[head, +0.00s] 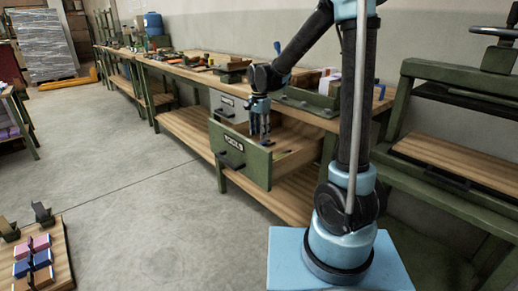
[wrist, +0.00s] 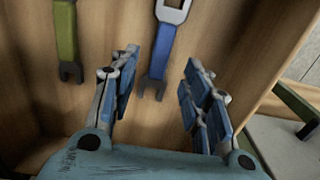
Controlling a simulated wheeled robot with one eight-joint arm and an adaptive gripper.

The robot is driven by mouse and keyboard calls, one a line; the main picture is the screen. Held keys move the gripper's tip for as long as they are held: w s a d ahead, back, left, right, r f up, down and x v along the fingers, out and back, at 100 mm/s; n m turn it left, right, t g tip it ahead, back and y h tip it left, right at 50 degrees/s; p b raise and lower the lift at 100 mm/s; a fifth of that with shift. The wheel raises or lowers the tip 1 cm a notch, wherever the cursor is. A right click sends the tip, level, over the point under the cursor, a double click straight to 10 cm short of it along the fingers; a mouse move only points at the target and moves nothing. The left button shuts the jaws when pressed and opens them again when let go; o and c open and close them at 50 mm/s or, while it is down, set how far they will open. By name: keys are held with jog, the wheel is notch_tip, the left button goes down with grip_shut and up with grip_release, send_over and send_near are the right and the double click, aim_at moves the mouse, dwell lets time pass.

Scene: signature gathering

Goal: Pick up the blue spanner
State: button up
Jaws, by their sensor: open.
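The blue spanner (wrist: 163,45) lies on the wooden floor of the open drawer in the wrist view, its open jaw toward my gripper. Its upper end is cut off by the frame's top edge. My gripper (wrist: 158,85) is open and empty, with the spanner's lower end showing between its two fingers. In the head view my gripper (head: 260,130) reaches down into the green drawer (head: 238,157), whose front carries a label. The spanner is hidden there by the drawer front. I cannot tell the exact height of the fingers above the spanner.
A green spanner (wrist: 66,40) lies left of the blue one. The drawer's wooden side wall (wrist: 265,60) stands close to the right finger. The workbench (head: 185,70) above the drawer holds tools and boxes.

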jog(key=shift+s+a+f, duration=0.1)
jog(key=shift+f, duration=1.25)
jog(key=shift+s+a+f, duration=0.1)
jog(key=shift+f, duration=1.2)
grip_shut()
